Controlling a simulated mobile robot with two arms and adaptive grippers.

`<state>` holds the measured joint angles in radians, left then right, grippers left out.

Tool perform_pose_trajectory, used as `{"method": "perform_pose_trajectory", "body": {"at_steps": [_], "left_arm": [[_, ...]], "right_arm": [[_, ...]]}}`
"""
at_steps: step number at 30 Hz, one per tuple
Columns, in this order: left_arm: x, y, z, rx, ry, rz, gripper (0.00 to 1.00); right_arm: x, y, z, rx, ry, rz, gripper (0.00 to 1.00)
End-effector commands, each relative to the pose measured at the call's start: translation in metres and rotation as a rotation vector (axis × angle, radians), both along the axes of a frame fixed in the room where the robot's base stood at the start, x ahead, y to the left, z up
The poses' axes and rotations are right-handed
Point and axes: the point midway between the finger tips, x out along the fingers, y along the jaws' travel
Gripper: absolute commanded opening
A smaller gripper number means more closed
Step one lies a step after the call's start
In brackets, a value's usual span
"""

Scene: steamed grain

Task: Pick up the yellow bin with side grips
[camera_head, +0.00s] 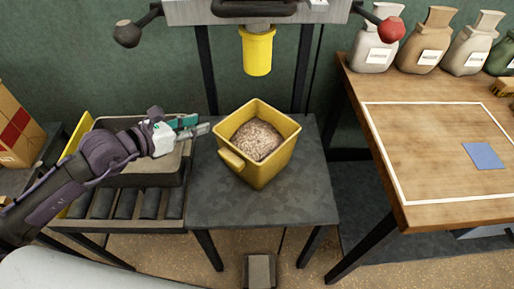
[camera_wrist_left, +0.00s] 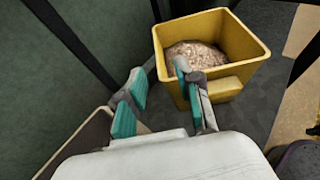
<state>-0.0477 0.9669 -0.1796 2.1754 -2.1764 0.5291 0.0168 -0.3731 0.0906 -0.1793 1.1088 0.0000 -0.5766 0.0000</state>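The yellow bin (camera_head: 231,160) stands upright on a dark grey table, holding a heap of light brown grain (camera_head: 256,139). A side grip juts from its front left wall. In the left wrist view the bin (camera_wrist_left: 238,45) is just beyond my fingers, with its grip (camera_wrist_left: 224,88) on the near side. My left gripper (camera_head: 196,127) is at the bin's left side, its teal-padded fingers apart and empty. In the left wrist view the gripper (camera_wrist_left: 158,88) is open, one finger overlapping the bin's near wall; I cannot tell whether it touches. My right gripper is not in view.
A yellow spout (camera_head: 257,52) hangs above and behind the bin. A grey tray (camera_head: 150,172) sits on a roller conveyor (camera_head: 125,205) under my left arm. A wooden table (camera_head: 430,130) with a white outline, a blue square (camera_head: 484,156) and several sacks stands right. The grey table (camera_head: 262,205) is clear around the bin.

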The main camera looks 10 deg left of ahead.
Motion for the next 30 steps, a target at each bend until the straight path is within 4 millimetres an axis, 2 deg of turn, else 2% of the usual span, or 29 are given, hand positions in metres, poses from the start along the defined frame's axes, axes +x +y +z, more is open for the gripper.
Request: {"method": "perform_pose_trajectory", "body": {"at_steps": [2,5,15,23,30], "left_arm": [[0.004,0.005,-0.004,0.043,0.003,0.006,0.34],[0.014,0.000,-0.009,0.047,0.001,0.010,0.34],[0.060,-0.033,-0.033,0.043,0.003,0.006,0.34],[0.074,-0.042,-0.042,0.044,0.003,0.006,0.34],[0.100,-0.059,-0.059,0.042,0.002,0.006,0.34]], "right_arm": [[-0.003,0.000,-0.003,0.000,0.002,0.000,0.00],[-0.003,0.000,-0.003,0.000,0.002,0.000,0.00],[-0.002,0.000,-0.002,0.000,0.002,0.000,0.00],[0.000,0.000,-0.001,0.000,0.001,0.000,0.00],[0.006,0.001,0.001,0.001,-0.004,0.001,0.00]]}}
